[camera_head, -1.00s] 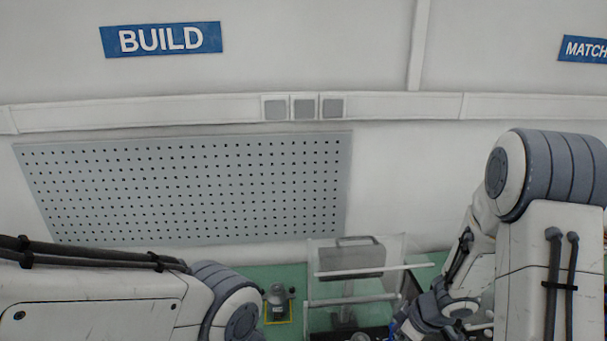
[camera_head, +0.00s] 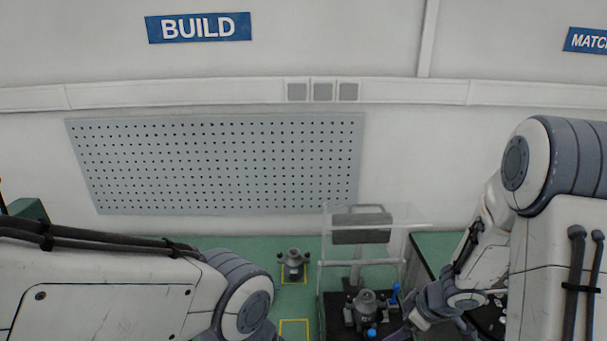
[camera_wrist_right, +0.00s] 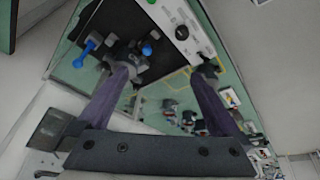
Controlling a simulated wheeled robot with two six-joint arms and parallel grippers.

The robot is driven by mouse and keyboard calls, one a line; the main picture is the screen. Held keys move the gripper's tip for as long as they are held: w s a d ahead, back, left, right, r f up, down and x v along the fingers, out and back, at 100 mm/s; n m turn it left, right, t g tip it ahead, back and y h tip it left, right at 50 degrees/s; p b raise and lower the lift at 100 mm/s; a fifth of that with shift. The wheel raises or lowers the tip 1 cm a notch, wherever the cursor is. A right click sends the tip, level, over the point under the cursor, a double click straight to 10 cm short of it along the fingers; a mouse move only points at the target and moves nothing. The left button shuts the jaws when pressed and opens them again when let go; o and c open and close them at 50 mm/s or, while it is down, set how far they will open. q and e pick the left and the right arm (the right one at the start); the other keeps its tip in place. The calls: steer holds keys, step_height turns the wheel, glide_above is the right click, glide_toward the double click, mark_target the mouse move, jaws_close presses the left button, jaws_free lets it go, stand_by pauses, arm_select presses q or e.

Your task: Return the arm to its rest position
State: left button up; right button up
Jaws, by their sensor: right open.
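My right arm (camera_head: 560,225) comes in from the right in the head view and reaches down to the bench. My right gripper (camera_wrist_right: 163,72) is open in the right wrist view, its two purple fingers spread apart with nothing visibly held between them. In the head view the gripper is low, beside the test fixture, and partly cut off by the bottom edge. A grey motor-like part (camera_head: 366,303) sits in the fixture, with blue knobs beside it. My left arm (camera_head: 120,300) crosses the lower left. Its gripper is out of view.
A clear guard with a grey handle block (camera_head: 361,228) stands over the dark fixture base. Another grey part (camera_head: 293,263) stands on the green bench (camera_head: 335,248) by a yellow outline. A pegboard (camera_head: 220,165) is on the wall. A control panel (camera_wrist_right: 183,30) shows in the wrist view.

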steer(key=s+a+r+m+t+h+b, duration=0.1)
steer(key=a+r+m+h+b, duration=0.1)
steer(key=a+r+h+b, duration=0.3)
steer(key=s+a+r+g+y, duration=0.1)
steer(key=s+a, duration=0.3)
steer(key=s, duration=0.3)
steer(key=s+a+r+g+y+b, duration=0.1)
steer(key=s+a+g, duration=0.1)
steer(key=s+a, duration=0.2)
steer(key=s+a+r+g+y+b, duration=0.1)
steer(key=s+a, duration=0.3)
steer(key=s, duration=0.6)
steer(key=shift+g, duration=0.3)
